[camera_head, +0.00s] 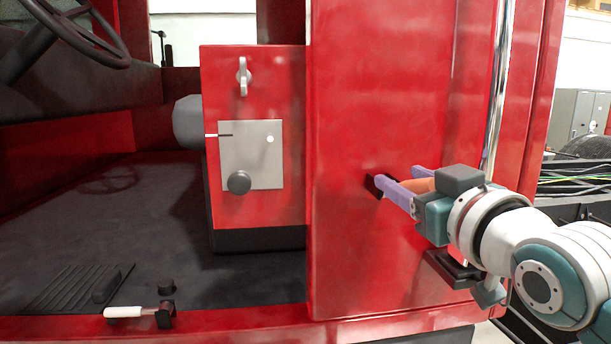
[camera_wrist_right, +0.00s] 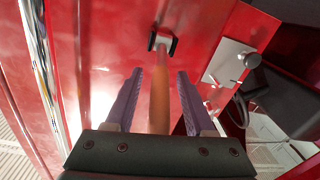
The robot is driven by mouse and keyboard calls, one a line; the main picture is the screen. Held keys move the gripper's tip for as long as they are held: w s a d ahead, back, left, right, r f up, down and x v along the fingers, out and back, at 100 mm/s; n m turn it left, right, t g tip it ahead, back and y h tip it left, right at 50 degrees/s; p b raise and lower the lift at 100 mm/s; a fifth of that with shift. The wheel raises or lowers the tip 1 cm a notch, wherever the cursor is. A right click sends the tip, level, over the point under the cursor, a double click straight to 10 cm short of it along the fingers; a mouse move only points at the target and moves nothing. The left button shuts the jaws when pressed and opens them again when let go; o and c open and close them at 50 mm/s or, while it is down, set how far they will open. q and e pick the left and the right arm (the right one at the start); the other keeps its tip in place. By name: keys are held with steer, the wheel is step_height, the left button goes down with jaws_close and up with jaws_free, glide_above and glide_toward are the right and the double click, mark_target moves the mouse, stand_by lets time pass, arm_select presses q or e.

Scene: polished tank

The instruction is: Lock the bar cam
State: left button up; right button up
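An orange-brown handle (camera_head: 419,186) sticks out from a dark bracket (camera_head: 373,186) on the red door panel. In the right wrist view the handle (camera_wrist_right: 159,98) runs from the bracket (camera_wrist_right: 162,41) back between my fingers. My right gripper (camera_head: 398,177) is open, with one purple finger on each side of the handle. In the right wrist view the gripper (camera_wrist_right: 160,73) shows a gap on both sides, so it does not appear to grip. The frames do not label the bar cam; this handle and bracket look like a lever. My left gripper is not in view.
A red box left of the door carries a grey latch (camera_head: 243,76) and a grey plate (camera_head: 265,160) with a knob (camera_head: 239,182). A white-handled lever (camera_head: 124,312) lies low on the sill. A chrome rail (camera_head: 497,90) runs up the door near my right arm.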

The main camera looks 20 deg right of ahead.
jaws_close()
stand_by(1.2)
